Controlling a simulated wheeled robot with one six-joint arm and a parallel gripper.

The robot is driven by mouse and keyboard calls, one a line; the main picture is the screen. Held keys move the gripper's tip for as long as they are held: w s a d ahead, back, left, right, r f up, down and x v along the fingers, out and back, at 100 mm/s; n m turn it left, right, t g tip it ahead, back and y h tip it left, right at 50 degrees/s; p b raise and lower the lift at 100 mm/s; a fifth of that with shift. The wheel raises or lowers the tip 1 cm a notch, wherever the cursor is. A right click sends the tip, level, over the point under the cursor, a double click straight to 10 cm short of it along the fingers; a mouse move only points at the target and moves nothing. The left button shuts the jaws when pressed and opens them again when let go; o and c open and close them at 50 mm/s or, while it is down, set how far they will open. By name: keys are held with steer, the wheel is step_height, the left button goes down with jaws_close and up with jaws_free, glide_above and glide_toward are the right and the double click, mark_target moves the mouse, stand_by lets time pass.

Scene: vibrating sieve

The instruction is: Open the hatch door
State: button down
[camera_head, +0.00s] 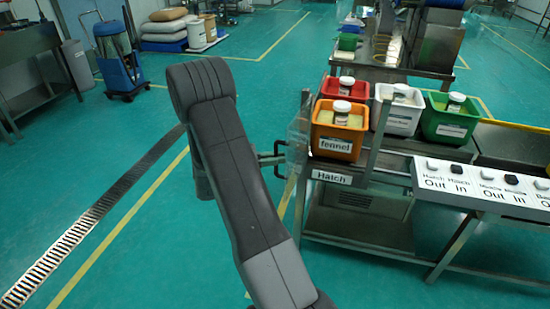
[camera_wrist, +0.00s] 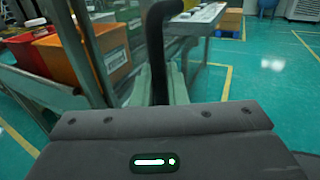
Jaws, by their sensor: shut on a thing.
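The hatch door (camera_head: 298,132) is a clear panel at the left end of the metal stand, beside the orange fennel bin. Its black handle (camera_head: 283,143) sticks out to the left. My gripper (camera_head: 268,159) is at the handle, partly hidden behind my arm. In the wrist view the dark bar of the handle (camera_wrist: 155,45) rises between the fingers of my gripper (camera_wrist: 160,84), which are shut on it. The clear door panel also shows there (camera_wrist: 120,35), left of the handle. How far the door stands open is hard to tell.
An orange fennel bin (camera_head: 337,145), a red bin (camera_head: 357,90), a white bin (camera_head: 399,120) and a green bin (camera_head: 450,125) stand on the metal stand. A Hatch label (camera_head: 332,177) is on its front edge. Switches (camera_head: 485,178) are at right. Green floor (camera_head: 120,215) is free to the left.

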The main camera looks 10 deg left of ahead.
steer(key=c, duration=1.6)
jaws_free()
steer(key=shift+w+d, duration=0.1)
steer(key=shift+o, duration=0.2)
steer(key=v, duration=1.4)
steer(key=shift+d, duration=0.2)
steer(key=x, duration=1.3)
steer(key=shift+w+d, duration=0.1)
steer(key=shift+d, duration=0.1)
